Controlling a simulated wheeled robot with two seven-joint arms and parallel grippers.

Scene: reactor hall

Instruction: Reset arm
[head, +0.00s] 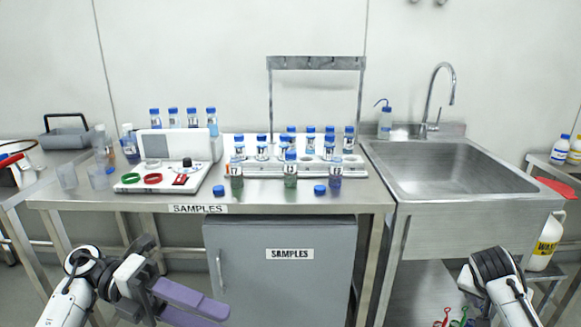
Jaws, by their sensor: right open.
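My left gripper (222,312) comes in from the lower left. Its two purple fingers point right and down, with a gap between them and nothing held. It is in front of the grey cabinet, below the bench top and clear of it. My right arm's dark, ribbed part (495,264) shows at the lower right, in front of the sink stand. I cannot make out its fingertips, and I see nothing held there.
A steel bench (110,197) carries a white instrument (165,176), a rack of blue-capped vials (290,181) and loose vials near its front edge. A sink (445,170) adjoins on the right. The grey cabinet (280,282) stands below. A white waste jug (545,243) is far right.

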